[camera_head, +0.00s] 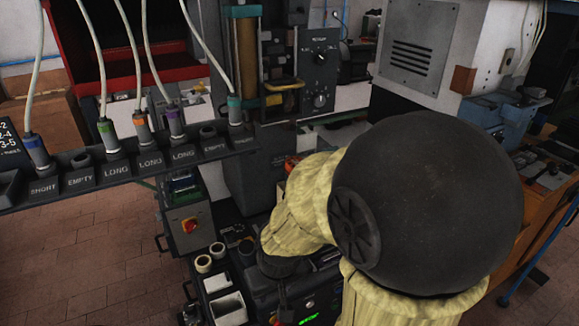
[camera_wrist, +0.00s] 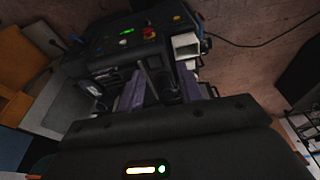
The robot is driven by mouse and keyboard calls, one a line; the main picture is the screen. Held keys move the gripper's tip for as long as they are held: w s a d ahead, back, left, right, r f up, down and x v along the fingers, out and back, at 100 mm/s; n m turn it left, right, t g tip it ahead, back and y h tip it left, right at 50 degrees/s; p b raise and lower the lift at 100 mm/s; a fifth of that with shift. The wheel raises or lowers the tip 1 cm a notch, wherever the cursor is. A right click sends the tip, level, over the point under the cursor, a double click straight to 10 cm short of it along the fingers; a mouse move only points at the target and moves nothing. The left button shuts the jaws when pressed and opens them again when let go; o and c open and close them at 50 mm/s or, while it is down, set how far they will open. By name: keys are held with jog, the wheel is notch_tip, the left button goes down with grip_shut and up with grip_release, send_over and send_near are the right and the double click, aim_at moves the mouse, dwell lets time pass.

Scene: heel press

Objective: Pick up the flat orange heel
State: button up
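I cannot make out a flat orange heel for certain in either view. In the head view a small orange-red patch (camera_head: 292,163) shows beside my arm's yellow sleeve, mostly hidden, and I cannot tell what it is. In the wrist view my gripper (camera_wrist: 162,78) has its two purplish fingers spread apart over a dark machine panel (camera_wrist: 120,42). I see nothing held between them. In the head view my arm covers much of the middle and right, and the fingers cannot be made out.
A labelled rack (camera_head: 125,166) with hoses and coloured collars crosses the left. A white open box (camera_head: 228,308) and a roll (camera_head: 203,263) sit low near my arm. In the wrist view a white box (camera_wrist: 186,44) lies beyond the right finger. Brick floor (camera_head: 90,260) is open at left.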

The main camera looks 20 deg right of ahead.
jog(key=o, duration=1)
jog(key=shift+w+d+n+g, duration=0.15)
jog(key=shift+n+g, duration=0.15)
jog(key=shift+n, duration=0.4)
jog(key=shift+o, duration=0.9)
jog(key=shift+w+d+n+h+p, duration=0.1)
jog(key=shift+w+n+h+p, duration=0.15)
jog(key=shift+n+h+p, duration=0.4)
jog(key=w+d+r+n+g+h+p, duration=0.1)
jog(key=w+d+r+n+h+p, duration=0.3)
jog(key=w+n+h, duration=0.65)
jog(key=w+a+r+n+t+h, duration=0.3)
jog(key=w+r+n+t, duration=0.2)
jog(key=w+r+n, duration=0.4)
jog(key=shift+n+t, duration=0.3)
jog(key=shift+n, duration=0.1)
jog(key=shift+d, duration=0.1)
